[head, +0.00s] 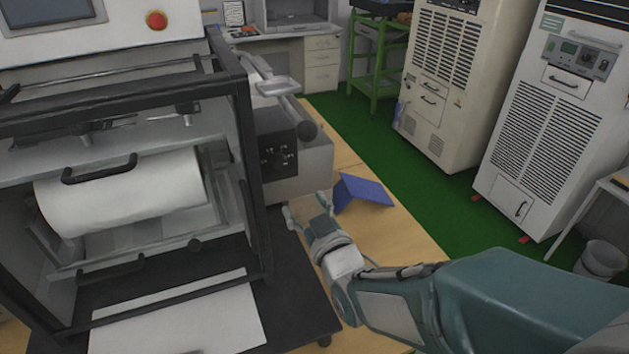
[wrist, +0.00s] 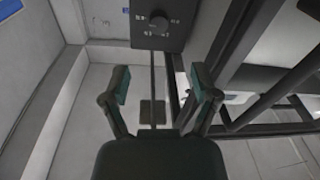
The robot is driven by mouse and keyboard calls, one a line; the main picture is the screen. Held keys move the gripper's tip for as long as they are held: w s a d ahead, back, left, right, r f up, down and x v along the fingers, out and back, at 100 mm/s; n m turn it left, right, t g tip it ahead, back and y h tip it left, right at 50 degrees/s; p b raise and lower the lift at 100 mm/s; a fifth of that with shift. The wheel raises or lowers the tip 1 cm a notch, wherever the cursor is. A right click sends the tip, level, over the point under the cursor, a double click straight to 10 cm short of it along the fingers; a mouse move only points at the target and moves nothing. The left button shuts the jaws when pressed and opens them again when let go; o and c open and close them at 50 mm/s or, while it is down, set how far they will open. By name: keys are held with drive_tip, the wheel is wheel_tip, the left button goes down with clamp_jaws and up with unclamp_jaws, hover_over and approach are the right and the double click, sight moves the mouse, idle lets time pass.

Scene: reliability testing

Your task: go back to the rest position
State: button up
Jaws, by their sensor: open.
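My gripper (head: 306,213) is in the middle of the head view, over the wooden table (head: 410,234), in front of a grey unit with a dark control panel (head: 278,154). In the wrist view my gripper (wrist: 162,82) shows two fingers spread apart with nothing between them. Beyond the fingers, the dark panel with a round knob (wrist: 158,24) is at the top of the wrist view. My arm reaches in from the lower right of the head view.
A black-framed machine (head: 255,170) with a white roll (head: 122,192) stands close on the left. A blue folded object (head: 364,192) sits on the table just right of my gripper. Two tall cabinets (head: 447,75) (head: 535,135) stand beyond the green floor (head: 368,128).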

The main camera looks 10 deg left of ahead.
drive_tip(key=s+d+m+g+h, duration=0.2)
drive_tip(key=d+m+h, duration=0.15)
drive_tip(key=d, duration=0.45)
drive_tip(key=s+d+m+g+h, duration=0.1)
drive_tip(key=d+m+g+h, duration=0.1)
drive_tip(key=d+h, duration=0.5)
drive_tip(key=s+d+m+g, duration=0.3)
drive_tip(key=s+d+g, duration=0.2)
drive_tip(key=s+d, duration=0.5)
drive_tip(key=s, duration=0.4)
drive_tip(key=shift+s+f+g, duration=0.2)
drive_tip(key=shift+f+g, duration=0.05)
drive_tip(key=shift+g, duration=0.05)
drive_tip(key=shift+m, duration=0.25)
drive_tip(key=c, duration=0.3)
